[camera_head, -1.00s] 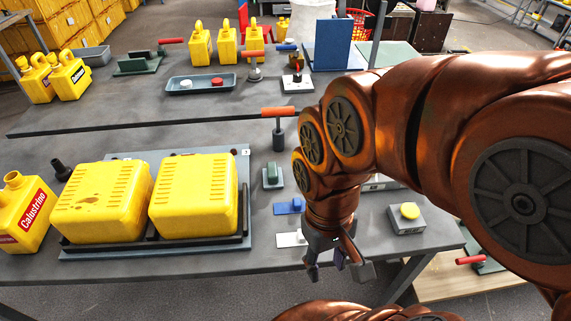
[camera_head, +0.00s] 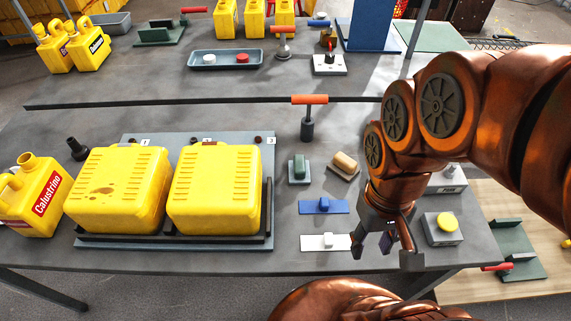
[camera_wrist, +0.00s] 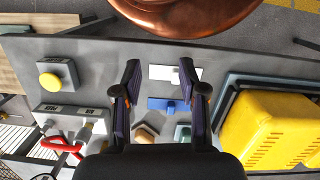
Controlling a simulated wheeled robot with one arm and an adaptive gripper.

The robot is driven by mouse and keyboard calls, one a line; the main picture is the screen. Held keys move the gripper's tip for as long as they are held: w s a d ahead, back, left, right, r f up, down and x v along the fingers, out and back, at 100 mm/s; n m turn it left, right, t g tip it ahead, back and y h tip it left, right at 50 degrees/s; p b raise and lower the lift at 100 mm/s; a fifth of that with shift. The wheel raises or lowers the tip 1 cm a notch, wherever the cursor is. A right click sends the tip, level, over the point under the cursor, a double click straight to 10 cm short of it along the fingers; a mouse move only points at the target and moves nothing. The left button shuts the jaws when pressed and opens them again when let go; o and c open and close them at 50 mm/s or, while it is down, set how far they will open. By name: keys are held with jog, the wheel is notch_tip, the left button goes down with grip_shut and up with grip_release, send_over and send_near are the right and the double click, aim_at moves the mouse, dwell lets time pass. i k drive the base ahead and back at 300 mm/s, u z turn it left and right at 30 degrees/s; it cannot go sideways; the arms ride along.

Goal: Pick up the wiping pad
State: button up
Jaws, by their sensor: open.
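Several small handled pieces lie right of the yellow cans in the head view; I cannot tell for certain which is the wiping pad. A flat blue piece (camera_head: 324,206) and a flat white piece (camera_head: 324,242) lie nearer the front edge. My gripper (camera_head: 385,250) is open and empty, right of the white piece. In the wrist view my gripper (camera_wrist: 160,68) points toward the table, with the white piece (camera_wrist: 170,73) and blue piece (camera_wrist: 163,104) seen between its fingers.
A yellow-button box (camera_head: 444,228) stands close to the right of my gripper. An orange-handled tool (camera_head: 309,121) stands behind the blocks. The table's front edge is near.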

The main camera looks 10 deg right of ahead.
aim_at(299, 169)
jog(key=u, duration=2.95)
jog(key=i, duration=1)
jog(key=z, duration=2.55)
